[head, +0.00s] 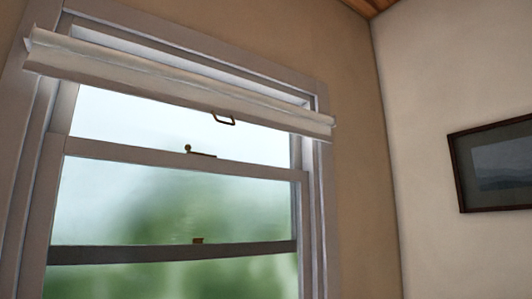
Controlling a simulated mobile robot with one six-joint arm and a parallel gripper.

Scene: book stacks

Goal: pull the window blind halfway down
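The window blind (170,80) is a white roll across the top of the window in the head view. It is rolled up, and the glass below it is uncovered. A small dark pull handle (224,120) hangs from its lower edge, right of the middle. The window (170,200) has a pale frame with several panes, and blurred green shows through the glass. My gripper is not in view.
A brass latch (200,152) sits on the sash bar below the handle, and a small brass fitting (198,240) is on the lower bar. A dark-framed picture (495,165) hangs on the right wall. The space in front of the window looks clear.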

